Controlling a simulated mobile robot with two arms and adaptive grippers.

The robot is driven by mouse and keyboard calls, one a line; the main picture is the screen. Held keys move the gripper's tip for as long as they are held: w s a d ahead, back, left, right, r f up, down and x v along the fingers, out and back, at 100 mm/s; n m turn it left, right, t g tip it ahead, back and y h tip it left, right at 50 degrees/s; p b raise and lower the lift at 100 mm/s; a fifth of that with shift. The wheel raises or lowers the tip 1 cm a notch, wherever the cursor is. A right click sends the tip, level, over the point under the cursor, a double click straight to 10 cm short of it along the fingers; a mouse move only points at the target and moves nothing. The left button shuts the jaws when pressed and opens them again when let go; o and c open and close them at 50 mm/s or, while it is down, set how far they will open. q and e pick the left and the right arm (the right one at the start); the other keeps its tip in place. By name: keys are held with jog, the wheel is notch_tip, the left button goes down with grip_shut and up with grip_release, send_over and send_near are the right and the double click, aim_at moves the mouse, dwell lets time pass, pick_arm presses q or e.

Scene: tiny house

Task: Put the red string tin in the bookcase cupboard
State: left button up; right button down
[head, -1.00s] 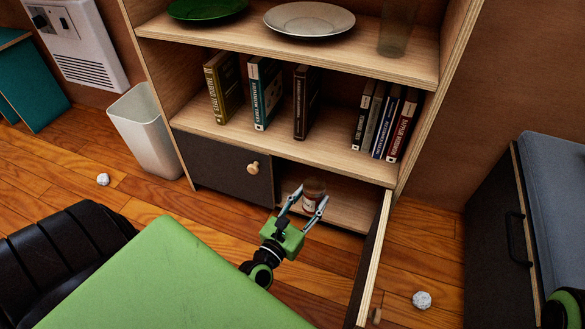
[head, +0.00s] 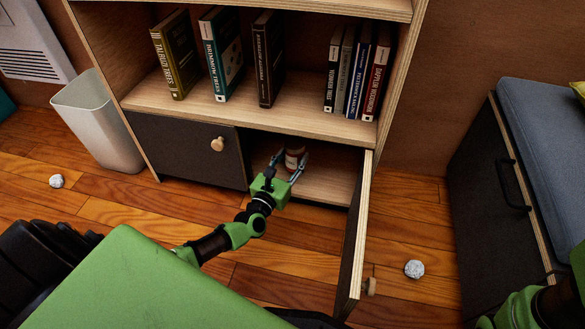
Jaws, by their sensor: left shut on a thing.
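The red string tin (head: 294,160) shows as a small reddish-brown container with a pale label, partly hidden by the gripper. My left gripper (head: 290,165) is shut on it, one finger on each side. The tin is upright or nearly so, inside the open right compartment of the bookcase cupboard (head: 328,187). I cannot tell whether its base touches the cupboard floor. The cupboard door (head: 354,240) stands open toward me on the right. My right gripper is out of view; only part of that arm shows at the lower right.
The left cupboard door (head: 185,152) with a round knob is shut. Several books (head: 268,60) stand on the shelf above. A white bin (head: 100,120) is at the left, a cushioned bench (head: 545,140) at the right. Crumpled balls lie on the floor at left (head: 56,181) and right (head: 414,269).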

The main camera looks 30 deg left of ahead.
aim_at(290, 168)
pick_arm(q)
jog(key=shift+w+a+f+b, duration=0.1)
jog(key=shift+w+f+b, duration=0.1)
jog(key=shift+f+b, duration=0.65)
jog(key=shift+w+a+f+b, duration=0.1)
jog(key=shift+w+f+b, duration=0.05)
jog(key=shift+f+b, duration=0.7)
jog(key=shift+f, duration=0.2)
jog(key=shift+f, duration=0.15)
jog(key=o, duration=1.3)
jog(key=shift+r, duration=0.25)
jog(key=shift+s+d+p, duration=0.2)
jog(key=shift+s+p, duration=1.05)
jog(key=shift+s, duration=1.8)
jog(key=shift+s+d+p, duration=0.2)
jog(key=shift+s+p, duration=1)
jog(key=shift+s, duration=1.8)
